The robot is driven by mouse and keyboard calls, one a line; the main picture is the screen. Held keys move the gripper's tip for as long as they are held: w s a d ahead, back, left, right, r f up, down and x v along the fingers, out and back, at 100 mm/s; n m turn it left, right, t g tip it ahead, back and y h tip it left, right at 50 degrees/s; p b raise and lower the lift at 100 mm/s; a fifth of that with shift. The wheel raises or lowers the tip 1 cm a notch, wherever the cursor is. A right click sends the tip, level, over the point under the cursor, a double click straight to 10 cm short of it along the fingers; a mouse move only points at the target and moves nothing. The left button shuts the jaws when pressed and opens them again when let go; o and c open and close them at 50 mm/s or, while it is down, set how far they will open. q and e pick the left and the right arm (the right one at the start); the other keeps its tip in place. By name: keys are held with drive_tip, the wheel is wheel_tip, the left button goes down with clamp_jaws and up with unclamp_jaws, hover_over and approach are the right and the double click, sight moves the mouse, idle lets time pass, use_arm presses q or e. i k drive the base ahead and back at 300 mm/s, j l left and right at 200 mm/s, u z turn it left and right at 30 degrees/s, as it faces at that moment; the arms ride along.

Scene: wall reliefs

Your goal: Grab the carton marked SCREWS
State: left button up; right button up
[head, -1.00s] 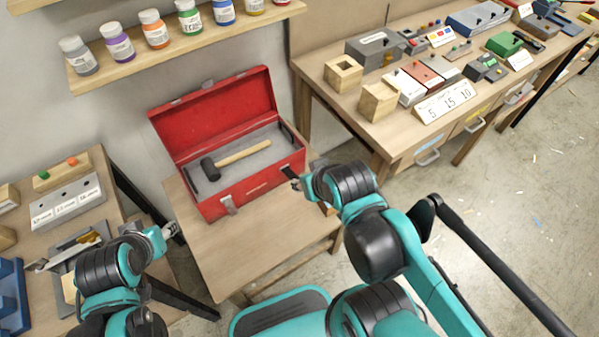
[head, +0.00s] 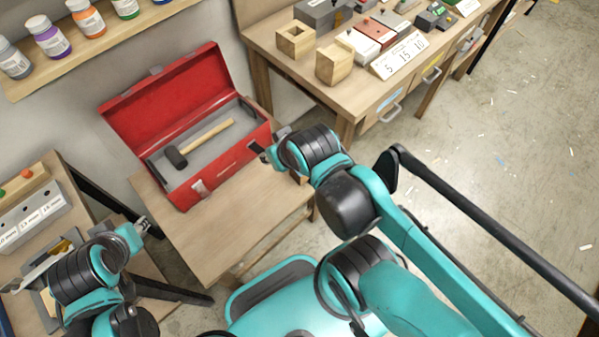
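No carton marked SCREWS can be made out in this view. My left gripper (head: 147,227) is at the left, beside the near left edge of the small wooden table (head: 220,225). My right gripper (head: 262,152) is by the right end of the open red toolbox (head: 232,160), and I cannot tell whether it touches it. Both grippers are small and seen at an angle, so their finger opening is unclear. I see nothing held in either one.
A hammer (head: 205,140) lies in the toolbox. A shelf with paint jars (head: 48,38) is at the upper left. A workbench (head: 290,70) with wooden blocks stands at the top right, another bench (head: 40,180) at the left.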

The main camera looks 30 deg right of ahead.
sight(301, 178)
drive_tip(key=k+l+z, duration=0.1)
drive_tip(key=z, duration=0.25)
drive_tip(key=k+l+z, duration=0.3)
drive_tip(key=z, duration=1.25)
drive_tip(key=k+j, duration=0.05)
